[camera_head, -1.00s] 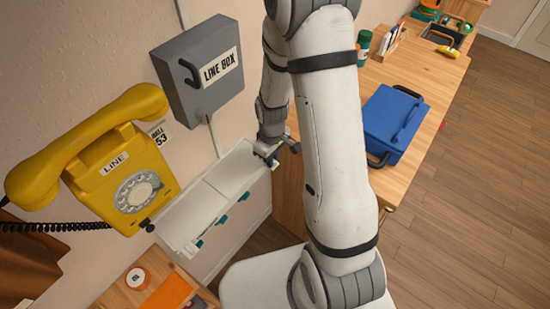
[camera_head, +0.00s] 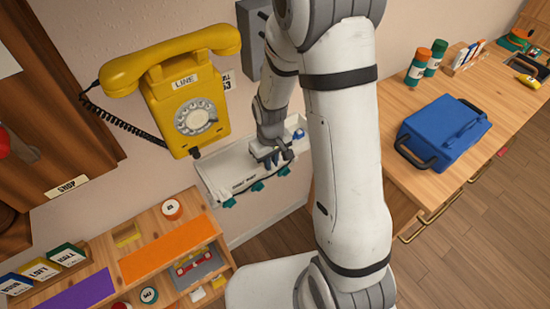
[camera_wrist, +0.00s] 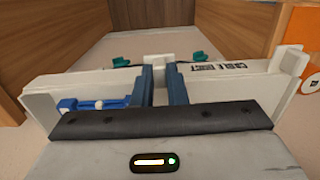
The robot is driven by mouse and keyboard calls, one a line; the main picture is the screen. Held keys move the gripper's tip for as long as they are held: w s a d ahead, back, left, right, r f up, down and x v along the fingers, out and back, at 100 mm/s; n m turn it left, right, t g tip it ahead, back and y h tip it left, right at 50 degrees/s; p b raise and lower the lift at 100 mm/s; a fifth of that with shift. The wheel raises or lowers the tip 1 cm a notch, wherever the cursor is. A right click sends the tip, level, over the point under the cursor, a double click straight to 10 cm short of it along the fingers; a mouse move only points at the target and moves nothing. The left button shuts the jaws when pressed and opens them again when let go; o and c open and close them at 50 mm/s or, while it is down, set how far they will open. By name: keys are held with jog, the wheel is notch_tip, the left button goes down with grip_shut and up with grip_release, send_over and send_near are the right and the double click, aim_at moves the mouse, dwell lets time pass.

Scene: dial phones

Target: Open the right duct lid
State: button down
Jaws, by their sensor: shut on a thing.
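The white cable duct (camera_head: 213,182) runs along the wall below the yellow phone, and its lettered front shows in the wrist view (camera_wrist: 230,72). Its right end is uncovered in the head view: a blue piece (camera_head: 298,134) shows inside, and the wrist view shows a blue and white piece (camera_wrist: 98,104) there. My gripper (camera_head: 268,156) is over the duct, right of its middle. In the wrist view its fingers (camera_wrist: 160,78) are shut on a white tab (camera_wrist: 159,62), apparently the right duct lid's. The rest of that lid is largely hidden by my gripper.
The yellow phone (camera_head: 190,95) hangs above the duct, beside the grey line box (camera_head: 250,38). A wooden shelf (camera_head: 125,238) stands below left. A wooden counter (camera_head: 400,185) with a blue case (camera_head: 443,132) lies right, beyond my arm.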

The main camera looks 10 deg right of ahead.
jog(key=shift+w+d+r, duration=0.1)
jog(key=shift+w+r, duration=0.05)
jog(key=shift+w, duration=0.15)
jog(key=c, duration=1.6)
grip_release()
jog(key=shift+c, duration=0.2)
jog(key=shift+o, duration=1)
jog(key=shift+s, duration=0.15)
jog(key=shift+r, duration=3.8)
jog(key=shift+d+r, duration=0.1)
jog(key=shift+r, duration=0.1)
jog(key=s+d+r+m+t, duration=0.1)
jog(key=s+d+r+m, duration=0.1)
jog(key=s+r, duration=0.5)
jog(key=s+d+r+m+t, duration=0.2)
jog(key=s+r, duration=0.5)
jog(key=s, duration=0.1)
jog(key=shift+d+r, duration=0.25)
jog(key=shift+r, duration=0.1)
